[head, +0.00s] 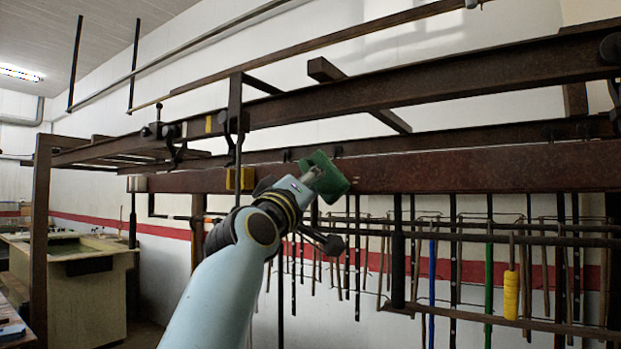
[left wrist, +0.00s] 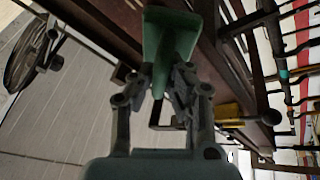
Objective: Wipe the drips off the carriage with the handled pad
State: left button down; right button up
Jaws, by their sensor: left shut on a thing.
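The green handled pad (head: 332,174) is at the end of my left arm in the head view, in front of the long rust-brown beam (head: 450,168). I cannot tell whether it touches the beam. My left gripper (head: 308,178) is shut on the pad's handle. In the left wrist view the pad (left wrist: 172,34) stands out beyond the fingers of the left gripper (left wrist: 160,88), beside a brown beam. I cannot make out for sure which part is the carriage, and no drips show clearly. The pad and arm hide part of the beam. My right gripper is not in view.
A yellow block (head: 240,179) sits on the beam left of the pad. More brown beams (head: 400,92) run above. Below hang several rods, one with a yellow grip (head: 511,295). A pale bench (head: 75,285) stands at the far left.

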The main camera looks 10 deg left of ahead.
pick_arm(q)
jog(key=shift+w+a+r, duration=0.1)
jog(key=shift+w+a, duration=0.1)
jog(key=shift+a, duration=0.15)
jog(key=a, duration=0.1)
jog(key=w+a, duration=0.1)
jog(key=a, duration=0.1)
jog(key=shift+w+a, duration=0.15)
jog(key=shift+a, duration=0.1)
jog(key=shift+s+a+p, duration=0.35)
jog(key=shift+s+p, duration=0.1)
jog(key=shift+s, duration=0.5)
jog(key=shift+s+a+p, duration=0.35)
jog(key=shift+s+p, duration=0.1)
jog(key=shift+s, duration=0.45)
jog(key=shift+s+a+p, duration=0.35)
jog(key=shift+s+p, duration=0.1)
jog(key=shift+s, duration=0.5)
